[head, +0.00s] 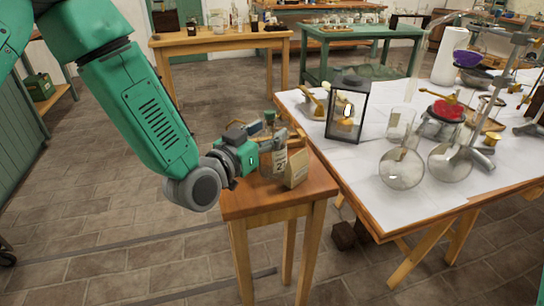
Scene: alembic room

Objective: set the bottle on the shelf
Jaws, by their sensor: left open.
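A small bottle (272,165) with a pale label stands upright on the small wooden side table (310,196). My left gripper (272,139) comes in from the left just above the table, its open fingers at the upper part of the bottle. I cannot tell whether they touch the glass, and the fingers partly hide the bottle. A low wooden shelf (60,93) with a green box on it shows at the far left; I cannot tell if it is the task's shelf. My right gripper is out of view.
A tan paper packet (297,169) stands right beside the bottle. The large white-topped table (354,168) adjoins on the right, with a black lantern (346,108), round glass flasks (402,168) and a metal stand. Bare floor lies left of the side table.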

